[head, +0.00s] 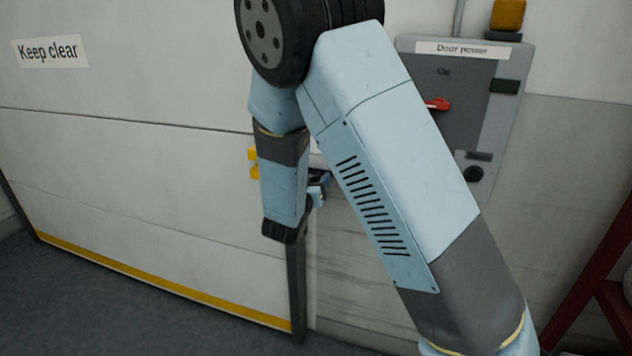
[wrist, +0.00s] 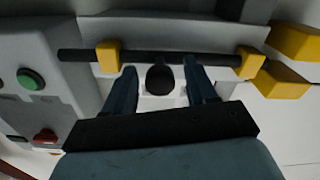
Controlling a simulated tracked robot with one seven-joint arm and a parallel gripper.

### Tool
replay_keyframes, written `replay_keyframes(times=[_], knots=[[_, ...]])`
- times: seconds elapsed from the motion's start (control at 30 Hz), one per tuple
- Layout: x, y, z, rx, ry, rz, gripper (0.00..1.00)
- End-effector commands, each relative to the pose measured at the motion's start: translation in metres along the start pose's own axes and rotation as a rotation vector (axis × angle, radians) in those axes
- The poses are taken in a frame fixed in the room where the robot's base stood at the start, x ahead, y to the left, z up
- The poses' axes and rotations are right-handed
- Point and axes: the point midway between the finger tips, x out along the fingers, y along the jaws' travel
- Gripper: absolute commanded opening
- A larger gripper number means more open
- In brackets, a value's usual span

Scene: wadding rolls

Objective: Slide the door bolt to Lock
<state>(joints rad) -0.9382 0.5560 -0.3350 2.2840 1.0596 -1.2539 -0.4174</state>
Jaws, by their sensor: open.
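The door bolt is a dark round bar (wrist: 180,57) that runs across the wrist view through two yellow brackets (wrist: 108,57). A dark round knob (wrist: 160,79) sticks out from the bar between the brackets. My gripper (wrist: 159,68) is open, with one blue finger on each side of the knob and a gap visible on both sides. The bar's right end is at the right yellow bracket (wrist: 250,63). No Lock lettering can be read. In the head view my gripper (head: 319,186) is mostly hidden behind my arm, which also covers the bolt.
The white door (head: 140,150) fills the left of the head view. Yellow blocks (wrist: 295,42) stand right of the bolt in the wrist view. A grey Door power box (head: 500,120) with a red handle (head: 438,104) is on the wall at right. A green button (wrist: 30,79) is at left.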

Motion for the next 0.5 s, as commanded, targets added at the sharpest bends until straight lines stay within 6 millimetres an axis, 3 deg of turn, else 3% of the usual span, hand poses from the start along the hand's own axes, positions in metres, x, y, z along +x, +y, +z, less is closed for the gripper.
replay_keyframes(times=[0.27,0.5], knots=[[0.001,-0.0004,-0.0001,0.0,0.0,-0.001,0.57],[0.0008,-0.0006,-0.0002,0.0,0.0,-0.001,0.35]])
